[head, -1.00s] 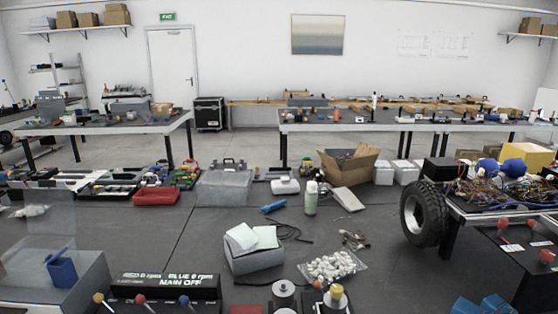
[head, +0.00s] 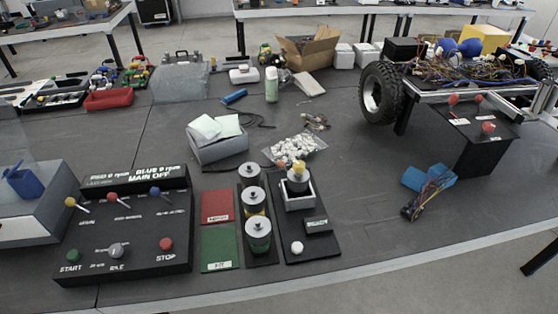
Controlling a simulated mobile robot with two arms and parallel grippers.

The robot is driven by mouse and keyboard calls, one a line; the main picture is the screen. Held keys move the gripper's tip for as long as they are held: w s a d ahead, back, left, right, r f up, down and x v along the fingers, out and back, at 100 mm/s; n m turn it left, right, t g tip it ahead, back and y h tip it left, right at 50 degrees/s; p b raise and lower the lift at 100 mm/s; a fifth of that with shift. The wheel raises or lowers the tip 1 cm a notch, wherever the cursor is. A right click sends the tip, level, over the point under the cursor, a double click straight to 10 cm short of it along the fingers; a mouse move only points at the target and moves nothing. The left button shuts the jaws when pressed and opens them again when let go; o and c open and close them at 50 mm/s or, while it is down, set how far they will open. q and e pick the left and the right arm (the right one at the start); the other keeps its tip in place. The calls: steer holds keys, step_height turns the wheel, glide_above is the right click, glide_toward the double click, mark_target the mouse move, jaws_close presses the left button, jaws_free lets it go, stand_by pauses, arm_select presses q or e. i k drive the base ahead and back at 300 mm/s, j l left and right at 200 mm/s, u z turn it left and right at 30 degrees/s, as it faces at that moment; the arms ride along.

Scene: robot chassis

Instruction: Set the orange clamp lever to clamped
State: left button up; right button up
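A small black fixture board (head: 312,249) lies on the dark bench right of centre. A black labelled block (head: 317,225) and a white round knob (head: 297,248) are at the board's front. Neither of my grippers is in view.
A black control panel (head: 125,235) with coloured levers and buttons is at left. Red (head: 217,206) and green (head: 220,248) pads and a rack of several cylinders (head: 254,202) stand beside the fixture. A blue part with wires (head: 430,183) lies right. Bench between is clear.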

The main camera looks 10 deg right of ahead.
mark_target(281, 164)
steer(key=k+j+z, duration=0.1)
steer(key=j+z, duration=0.25)
steer(key=k+j+z, duration=0.1)
steer(key=z, duration=0.25)
steer(key=k+j+z, duration=0.1)
steer(key=z, duration=0.25)
steer(key=j, duration=0.1)
